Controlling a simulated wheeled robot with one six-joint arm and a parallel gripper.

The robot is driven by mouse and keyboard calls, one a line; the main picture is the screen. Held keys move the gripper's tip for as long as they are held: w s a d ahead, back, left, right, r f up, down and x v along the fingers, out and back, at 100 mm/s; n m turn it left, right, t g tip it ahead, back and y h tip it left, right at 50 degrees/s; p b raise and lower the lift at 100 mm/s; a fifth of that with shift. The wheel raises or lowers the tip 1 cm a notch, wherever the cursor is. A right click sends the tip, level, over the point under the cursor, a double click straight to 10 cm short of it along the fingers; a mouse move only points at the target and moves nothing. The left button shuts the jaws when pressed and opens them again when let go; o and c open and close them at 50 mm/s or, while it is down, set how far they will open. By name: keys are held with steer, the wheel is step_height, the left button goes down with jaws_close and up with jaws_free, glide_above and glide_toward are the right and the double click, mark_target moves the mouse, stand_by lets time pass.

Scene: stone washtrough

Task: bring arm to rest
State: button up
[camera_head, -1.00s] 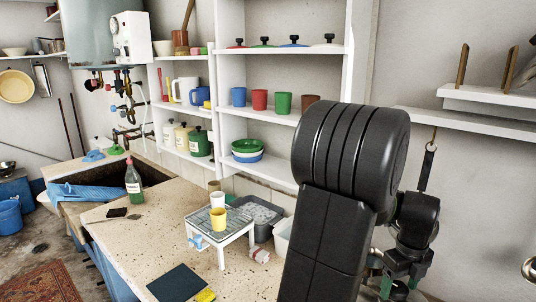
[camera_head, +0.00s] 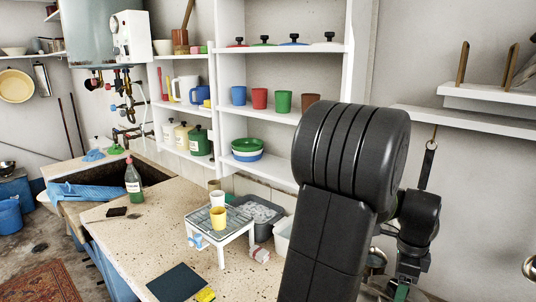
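My arm (camera_head: 345,200) stands large and dark in the right half of the view, bent at a thick ribbed joint. Its far part hangs down behind, to the right. My gripper (camera_head: 402,290) is only partly seen at the bottom edge, with a small green patch on it. Its fingers are hidden or cut off, so I cannot tell whether it is open or shut. No held thing shows.
Left of my arm, a speckled stone counter (camera_head: 125,247) bears a small rack (camera_head: 237,235) with cups, a green bottle (camera_head: 133,182), a dark slate (camera_head: 178,282) and a grey basin (camera_head: 262,230). Shelves (camera_head: 285,52) with mugs stand behind. A wall shelf (camera_head: 470,122) is at right.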

steer(key=shift+n, duration=1.4)
steer(key=shift+a, duration=0.1)
